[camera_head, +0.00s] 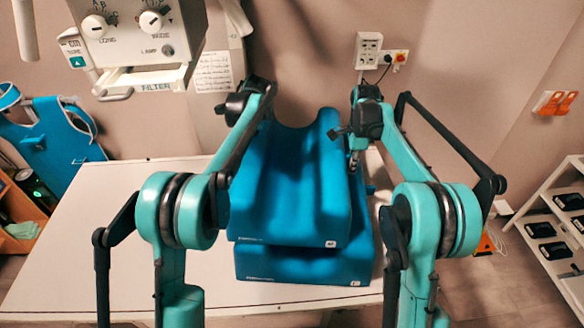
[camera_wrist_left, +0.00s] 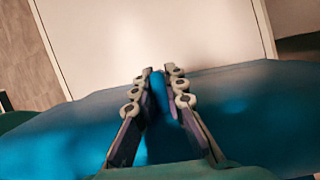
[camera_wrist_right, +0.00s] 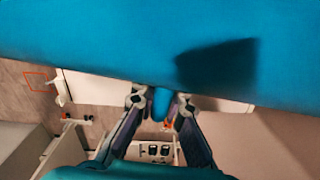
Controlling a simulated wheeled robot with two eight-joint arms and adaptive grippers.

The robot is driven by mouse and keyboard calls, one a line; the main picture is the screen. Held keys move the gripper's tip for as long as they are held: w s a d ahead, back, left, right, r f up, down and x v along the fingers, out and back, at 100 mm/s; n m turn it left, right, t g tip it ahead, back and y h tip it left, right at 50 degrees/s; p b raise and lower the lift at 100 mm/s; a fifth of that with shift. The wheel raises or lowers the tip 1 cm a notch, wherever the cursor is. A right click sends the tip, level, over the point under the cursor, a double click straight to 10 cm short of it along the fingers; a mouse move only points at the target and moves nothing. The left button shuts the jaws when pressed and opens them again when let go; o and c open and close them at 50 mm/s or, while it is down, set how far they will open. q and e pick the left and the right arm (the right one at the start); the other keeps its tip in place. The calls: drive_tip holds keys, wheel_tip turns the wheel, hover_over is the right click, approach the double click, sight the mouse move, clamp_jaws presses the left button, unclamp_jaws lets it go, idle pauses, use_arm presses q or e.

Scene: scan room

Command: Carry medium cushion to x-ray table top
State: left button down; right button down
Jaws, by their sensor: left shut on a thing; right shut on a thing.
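Two blue cushions with grooved tops show in the head view, one above the other over the white x-ray table top (camera_head: 100,250). Both my grippers hold the upper cushion (camera_head: 290,200); its label is too small to read. The lower cushion (camera_head: 300,265) shows below its front edge. Whether the two touch is unclear. My right gripper (camera_head: 354,165) is shut on a blue tab (camera_wrist_right: 161,103) at the upper cushion's right side. My left gripper (camera_wrist_left: 158,88) is shut on a blue tab at the other side; the cushion and arm hide its fingers in the head view.
A grey x-ray unit with knobs (camera_head: 140,35) hangs at upper left. A blue apron (camera_head: 55,140) hangs at far left. A white shelf (camera_head: 555,215) with dark boxes stands at right. The table's left part is bare.

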use_arm(q)
drive_tip(key=shift+r, duration=0.1)
use_arm(e)
drive_tip(key=shift+r, duration=0.1)
